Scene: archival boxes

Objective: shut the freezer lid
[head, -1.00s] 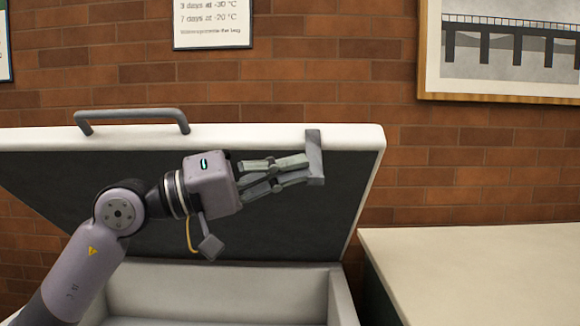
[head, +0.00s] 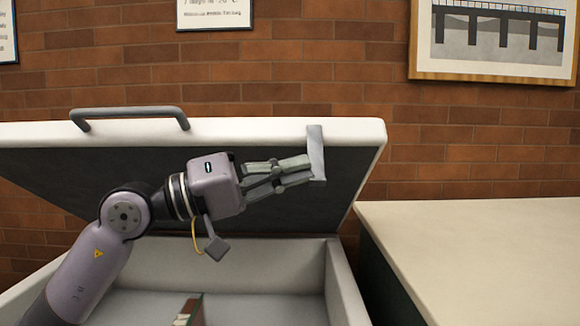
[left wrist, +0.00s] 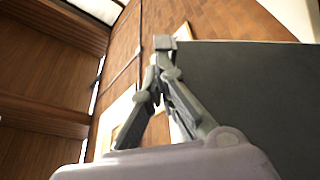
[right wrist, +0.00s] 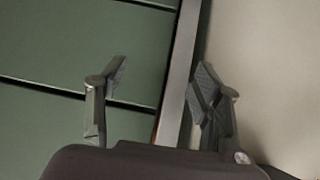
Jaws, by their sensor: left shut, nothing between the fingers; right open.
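The freezer lid (head: 270,180) is raised and tilted over the open freezer (head: 340,290), its dark underside facing me. A grey handle (head: 130,112) is on its top edge. A grey tab (head: 316,150) sits at its right end. My left gripper (head: 308,170) is shut and empty under the lid, its fingertips at the tab. In the left wrist view the fingers (left wrist: 163,62) meet just below the tab (left wrist: 165,42), seemingly touching it, beside the dark underside (left wrist: 255,90). My right gripper (right wrist: 158,75) is open and empty; the head view does not show it.
A pale counter (head: 480,245) with a dark green side stands right of the freezer, a narrow gap between. The right wrist view shows green panels (right wrist: 80,45) beside a pale surface (right wrist: 270,80). A small coloured item (head: 190,310) lies inside the freezer. A brick wall is behind.

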